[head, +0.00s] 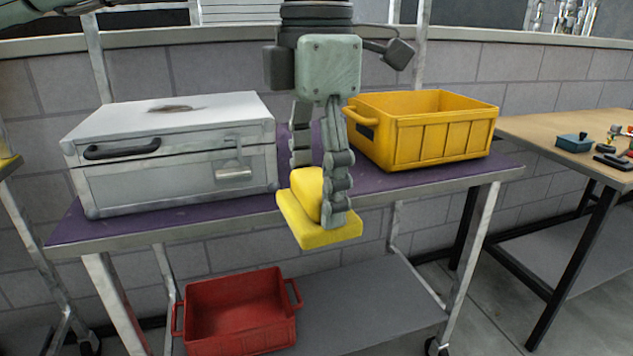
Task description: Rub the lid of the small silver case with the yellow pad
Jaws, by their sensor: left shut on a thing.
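The small silver case (130,180) stands closed on the left part of the purple-topped cart. My left gripper (318,196) points down, to the right of the case, and is shut on the yellow pad (300,226). The pad appears at the cart's front edge, apart from the lid; its exact height is hard to tell. My right gripper is not in view.
A yellow crate (440,137) stands on the cart's right part. A red crate (240,312) is on the lower shelf (370,300). A wooden table (540,128) with small items is at right. The block wall runs behind the cart.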

